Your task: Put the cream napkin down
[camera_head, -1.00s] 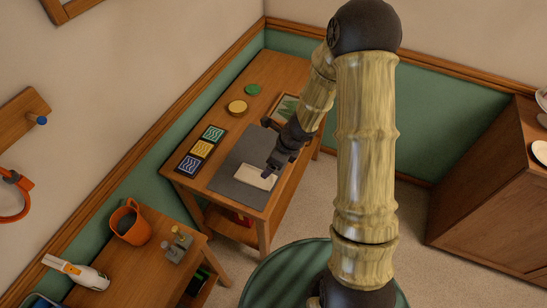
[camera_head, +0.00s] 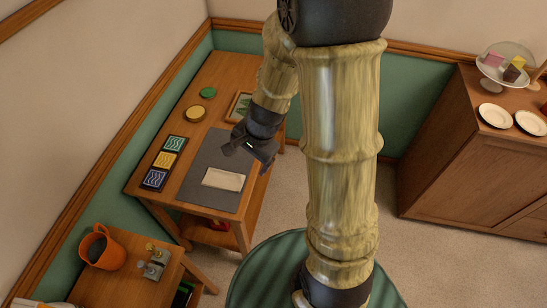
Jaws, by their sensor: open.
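The cream napkin (camera_head: 223,179) lies flat on the dark grey mat (camera_head: 205,159) on the wooden table (camera_head: 226,80). It is near the mat's front right part. My gripper (camera_head: 258,158) is open and empty, raised above the right side of the mat, behind and to the right of the napkin. It is apart from the napkin.
Three patterned tiles (camera_head: 164,161) lie left of the mat. A yellow round thing (camera_head: 195,114), a green disc (camera_head: 208,92) and a framed picture (camera_head: 238,107) are farther back. A wooden cabinet (camera_head: 450,140) stands at right.

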